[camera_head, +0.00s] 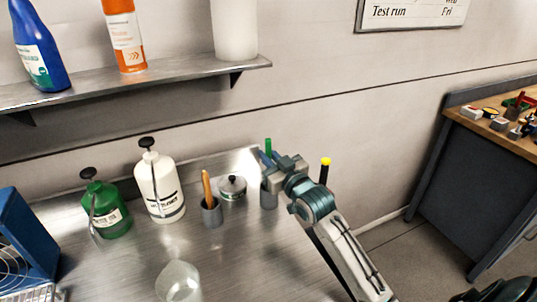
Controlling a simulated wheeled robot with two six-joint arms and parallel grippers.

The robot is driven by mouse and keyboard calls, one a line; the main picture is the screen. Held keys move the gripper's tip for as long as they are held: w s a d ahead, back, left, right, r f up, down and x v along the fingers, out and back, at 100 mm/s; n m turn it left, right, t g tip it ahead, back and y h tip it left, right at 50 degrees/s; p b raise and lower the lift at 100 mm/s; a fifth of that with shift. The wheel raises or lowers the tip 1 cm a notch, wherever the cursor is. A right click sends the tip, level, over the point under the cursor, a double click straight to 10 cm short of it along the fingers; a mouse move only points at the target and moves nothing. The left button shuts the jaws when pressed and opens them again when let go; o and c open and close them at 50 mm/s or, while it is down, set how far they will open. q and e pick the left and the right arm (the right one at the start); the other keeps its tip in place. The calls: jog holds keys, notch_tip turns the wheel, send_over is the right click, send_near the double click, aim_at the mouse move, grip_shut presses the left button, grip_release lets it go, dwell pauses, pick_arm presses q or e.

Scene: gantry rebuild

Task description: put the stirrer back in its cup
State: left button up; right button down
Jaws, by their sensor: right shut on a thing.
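My right gripper (266,158) reaches in from the lower right. It is shut on a thin stirrer with a green top (268,144), which stands roughly upright between the fingertips. A small grey cup (268,199) is directly below the gripper on the metal bench, near its right edge. The stirrer's lower part is hidden by the fingers and cup, so I cannot tell how far it is inside. Another grey cup (212,216) to the left holds an orange-brown stick (206,188). My left gripper is not in view.
A small lidded pot (232,188) stands between the cups. A white pump bottle (160,190) and a green one (108,212) stand left. A clear beaker (178,284) is in front. A yellow-topped black rod (325,170) shows behind my arm. A shelf (150,78) hangs above.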

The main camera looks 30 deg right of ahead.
jog(key=c, duration=1.4)
grip_release()
jog(key=shift+o, duration=0.2)
jog(key=s+d+f+b, duration=0.1)
jog(key=s+b, duration=0.1)
jog(key=s, duration=0.8)
jog(key=shift+s+b, duration=0.3)
jog(key=shift+s, duration=0.05)
jog(key=shift+d, duration=0.1)
